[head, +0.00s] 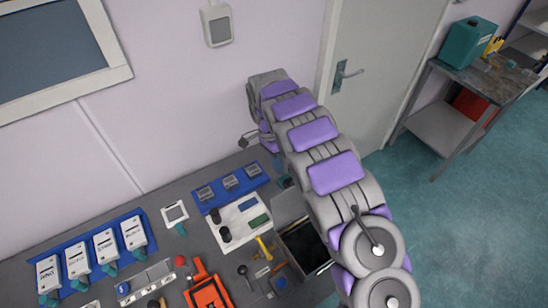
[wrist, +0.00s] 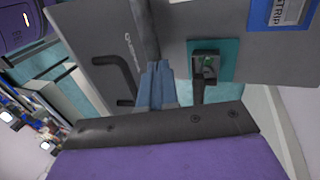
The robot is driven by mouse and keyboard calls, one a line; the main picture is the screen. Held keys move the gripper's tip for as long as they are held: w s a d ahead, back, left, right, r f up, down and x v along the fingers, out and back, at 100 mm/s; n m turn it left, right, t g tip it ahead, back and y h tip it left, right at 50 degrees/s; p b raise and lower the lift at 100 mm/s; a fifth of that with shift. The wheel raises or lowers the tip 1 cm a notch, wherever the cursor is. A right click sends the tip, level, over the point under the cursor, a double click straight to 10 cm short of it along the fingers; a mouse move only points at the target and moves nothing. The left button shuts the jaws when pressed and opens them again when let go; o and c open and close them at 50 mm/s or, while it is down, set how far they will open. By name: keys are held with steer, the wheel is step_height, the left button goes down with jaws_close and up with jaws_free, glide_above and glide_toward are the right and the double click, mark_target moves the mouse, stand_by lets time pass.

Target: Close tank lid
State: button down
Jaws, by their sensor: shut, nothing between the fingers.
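The tank (head: 283,238) is an open-topped box with a dark inside, on the bench in the head view. A grey panel (head: 288,206) stands at its back edge and appears to be its raised lid. In the wrist view, a grey panel (wrist: 98,42) with a black bar handle (wrist: 122,78) looks like this lid, but I cannot be sure. My gripper (wrist: 157,75) is shut and empty, its blue-grey fingers in front of the panel and just right of the handle. I cannot tell whether they touch it. In the head view my arm hides the gripper.
Left of the tank are a white tray (head: 232,236) with small blocks, an orange-red device (head: 206,291) and yellow-handled tool (head: 263,247). Blue racks (head: 75,248) lie farther left. In the wrist view a black switch on a teal plate (wrist: 226,58) is right of my fingers.

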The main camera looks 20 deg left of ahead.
steer(key=d, duration=0.1)
steer(key=s+d, duration=0.1)
steer(key=d, duration=0.1)
steer(key=shift+s+r, duration=0.1)
steer(key=shift+s, duration=0.05)
